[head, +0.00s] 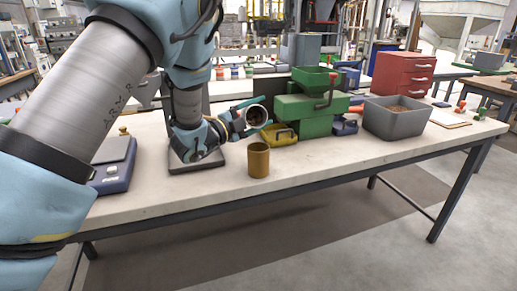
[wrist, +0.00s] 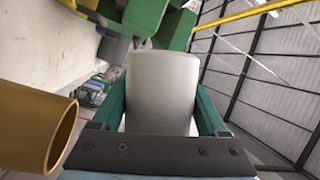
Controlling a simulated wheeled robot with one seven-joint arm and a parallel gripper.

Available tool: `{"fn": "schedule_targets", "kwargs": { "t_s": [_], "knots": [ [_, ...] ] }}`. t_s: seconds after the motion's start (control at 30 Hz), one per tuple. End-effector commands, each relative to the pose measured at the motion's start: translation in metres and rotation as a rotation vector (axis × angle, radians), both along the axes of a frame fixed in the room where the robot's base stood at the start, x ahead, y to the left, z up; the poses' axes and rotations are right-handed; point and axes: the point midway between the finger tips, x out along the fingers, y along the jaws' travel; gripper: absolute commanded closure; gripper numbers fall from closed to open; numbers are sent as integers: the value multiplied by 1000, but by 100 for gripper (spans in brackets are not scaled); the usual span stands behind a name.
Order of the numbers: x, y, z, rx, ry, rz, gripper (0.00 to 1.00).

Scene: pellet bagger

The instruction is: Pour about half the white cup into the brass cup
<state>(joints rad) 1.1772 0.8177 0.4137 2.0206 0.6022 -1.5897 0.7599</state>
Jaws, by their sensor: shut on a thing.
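My gripper (head: 243,119) is shut on the white cup (wrist: 162,92), with one finger on each side of it. In the head view the white cup (head: 257,115) is tipped far over, its mouth toward the camera and brown pellets showing inside. The brass cup (head: 258,161) stands upright on the table, below the white cup and apart from it. The brass cup also shows at the left of the wrist view (wrist: 32,128). Its contents are hidden, and I see no pellets falling.
Behind the cups stand a yellow scoop-like tray (head: 283,136) and the green bagger machine (head: 305,108). A grey bin (head: 396,118) of pellets and a red drawer box (head: 402,75) are to the right. A blue scale (head: 115,170) is at left. The table front right of the brass cup is clear.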

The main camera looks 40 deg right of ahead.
Motion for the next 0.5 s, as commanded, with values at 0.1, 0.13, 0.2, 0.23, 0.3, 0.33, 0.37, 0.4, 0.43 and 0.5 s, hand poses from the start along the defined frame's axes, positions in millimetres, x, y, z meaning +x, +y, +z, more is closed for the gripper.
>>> {"fn": "schedule_targets", "kwargs": {
  "t_s": [0.1,0.13,0.2,0.23,0.3,0.33,0.37,0.4,0.43,0.5],
  "knots": [
    [-1,0,0,-4,-6,0,84],
    [-1,0,0,-5,-8,0,84],
    [-1,0,1,-7,-11,0,84],
    [-1,0,1,-8,-13,-1,84],
    [-1,1,1,-10,-17,-1,84],
    [-2,1,1,-11,-18,0,84],
    [-2,1,1,-12,-20,-1,84],
    [-2,1,1,-12,-22,0,84],
    [-2,1,1,-13,-24,-1,84],
    [-2,1,2,-15,-28,0,84]
  ]
}}
